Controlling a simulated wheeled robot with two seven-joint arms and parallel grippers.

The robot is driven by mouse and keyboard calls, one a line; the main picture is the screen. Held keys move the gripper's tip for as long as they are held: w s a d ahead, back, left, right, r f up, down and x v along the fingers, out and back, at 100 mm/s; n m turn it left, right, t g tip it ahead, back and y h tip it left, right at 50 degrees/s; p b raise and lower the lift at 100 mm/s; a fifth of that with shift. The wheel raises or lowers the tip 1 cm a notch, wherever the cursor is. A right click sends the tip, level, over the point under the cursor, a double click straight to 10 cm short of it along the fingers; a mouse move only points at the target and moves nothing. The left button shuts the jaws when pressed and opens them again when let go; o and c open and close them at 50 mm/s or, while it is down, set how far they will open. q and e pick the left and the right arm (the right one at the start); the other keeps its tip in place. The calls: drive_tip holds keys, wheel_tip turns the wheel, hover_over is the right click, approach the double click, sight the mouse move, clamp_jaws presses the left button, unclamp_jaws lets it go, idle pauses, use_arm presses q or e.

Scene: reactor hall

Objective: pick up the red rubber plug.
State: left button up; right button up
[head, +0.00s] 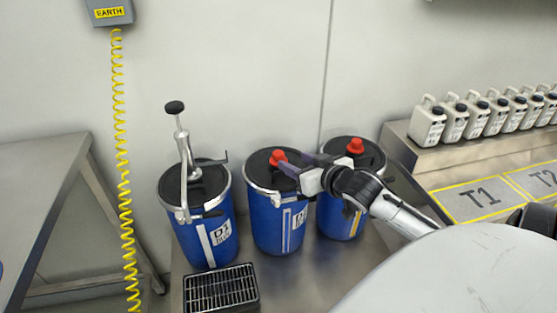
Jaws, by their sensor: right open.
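A red rubber plug (277,157) sits on the black lid of the middle blue drum (268,228). A second red plug (355,147) is on the lid of the right blue drum (338,222). My right gripper (286,164) reaches in from the right over the middle drum, with its dark fingers open and pointing left. The fingertips are right by the middle drum's plug, and part of its base is hidden. I cannot tell whether they touch it. My left gripper is out of view.
The left blue drum (210,240) carries a metal hand pump (183,150). A black grate (222,289) lies in front. A yellow coiled cord (122,190) hangs from the EARTH box (110,12). White jugs (428,122) line a shelf on the right. A bare steel table (45,185) stands left.

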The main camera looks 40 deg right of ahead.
sight(281, 157)
drive_tip(key=x, duration=0.8)
drive_tip(key=shift+w+a+b, duration=0.15)
drive_tip(key=shift+a+b, duration=0.05)
drive_tip(key=shift+b, duration=0.2)
drive_tip(key=c, duration=1.1)
